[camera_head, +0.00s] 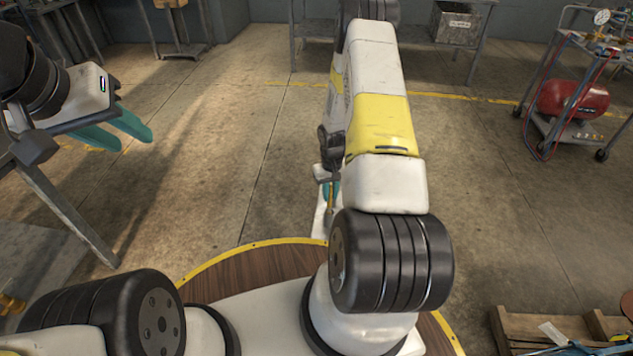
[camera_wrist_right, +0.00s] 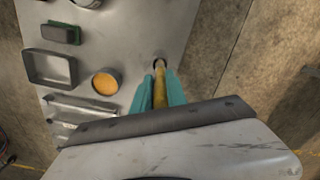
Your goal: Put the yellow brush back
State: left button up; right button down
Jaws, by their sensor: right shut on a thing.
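My right gripper (camera_wrist_right: 160,84) is shut on a yellow rod-like thing, which I take to be the yellow brush (camera_wrist_right: 160,92). Its far end meets a dark round hole (camera_wrist_right: 158,63) in a light grey panel (camera_wrist_right: 125,35). I cannot tell whether the end is inside the hole or just over it. In the head view the right gripper (camera_head: 328,188) is partly hidden behind my arm, with a bit of yellow beside it. My left gripper (camera_head: 128,130) hangs at the left, its teal fingers apart and empty.
The panel holds a round container with orange contents (camera_wrist_right: 105,83), a square dark frame (camera_wrist_right: 49,68) and a green block (camera_wrist_right: 61,33). A cart with a red tank (camera_head: 573,99) stands far right. A wooden pallet (camera_head: 540,330) lies at the lower right. Open floor lies between.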

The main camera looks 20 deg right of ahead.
aim_at(330, 208)
jog(key=shift+f, duration=2.6)
jog(key=c, duration=1.3)
grip_release()
jog(key=shift+c, duration=0.2)
